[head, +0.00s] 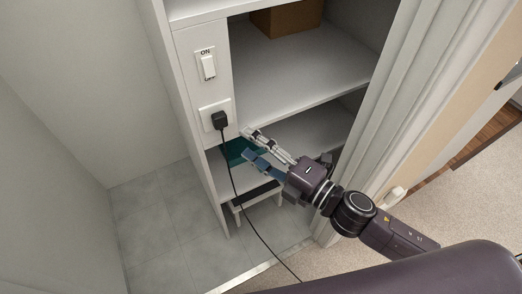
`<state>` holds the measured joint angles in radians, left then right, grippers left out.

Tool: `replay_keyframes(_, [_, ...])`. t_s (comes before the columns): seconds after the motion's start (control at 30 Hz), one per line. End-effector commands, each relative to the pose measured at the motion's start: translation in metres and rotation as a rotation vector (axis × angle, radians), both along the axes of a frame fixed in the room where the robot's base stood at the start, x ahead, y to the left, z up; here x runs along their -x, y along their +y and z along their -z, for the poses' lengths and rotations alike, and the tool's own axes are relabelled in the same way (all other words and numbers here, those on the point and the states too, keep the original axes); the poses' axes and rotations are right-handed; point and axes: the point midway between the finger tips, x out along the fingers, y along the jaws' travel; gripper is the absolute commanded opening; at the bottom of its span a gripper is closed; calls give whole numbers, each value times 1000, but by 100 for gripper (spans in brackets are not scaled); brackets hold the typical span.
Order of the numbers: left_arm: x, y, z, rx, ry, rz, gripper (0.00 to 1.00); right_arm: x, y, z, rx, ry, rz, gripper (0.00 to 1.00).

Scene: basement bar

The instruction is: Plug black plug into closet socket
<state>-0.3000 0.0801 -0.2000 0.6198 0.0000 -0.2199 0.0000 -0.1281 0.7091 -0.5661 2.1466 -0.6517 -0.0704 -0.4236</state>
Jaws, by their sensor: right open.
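The black plug (219,120) sits at the white closet socket (207,112) on the narrow front panel of the shelf unit. It appears to be in the socket, but I cannot tell how deep it sits. Its black cord (233,190) hangs down and runs to the lower right across the floor edge. My right gripper (249,145) is open and empty, just right of and below the plug, apart from it, with its fingers pointing left. My left gripper is not in view.
An ON/OFF switch (207,66) is above the socket. A brown box (287,17) stands on the upper shelf (300,75). A teal item (236,150) lies low in the unit behind my right fingers. The door frame (385,95) is close on the right. The tiled floor (165,225) at left is clear.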

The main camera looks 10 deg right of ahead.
Motion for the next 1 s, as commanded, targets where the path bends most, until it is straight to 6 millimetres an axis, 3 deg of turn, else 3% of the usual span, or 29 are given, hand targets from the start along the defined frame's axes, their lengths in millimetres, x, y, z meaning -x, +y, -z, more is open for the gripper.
replay_keyframes(0.33, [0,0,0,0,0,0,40,20,-17,0,0,0,0,50])
replay_keyframes(0.9, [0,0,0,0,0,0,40,20,-18,0,0,0,0,50])
replay_keyframes(1.0, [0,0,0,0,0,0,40,16,-22,8,-4,20,16,50])
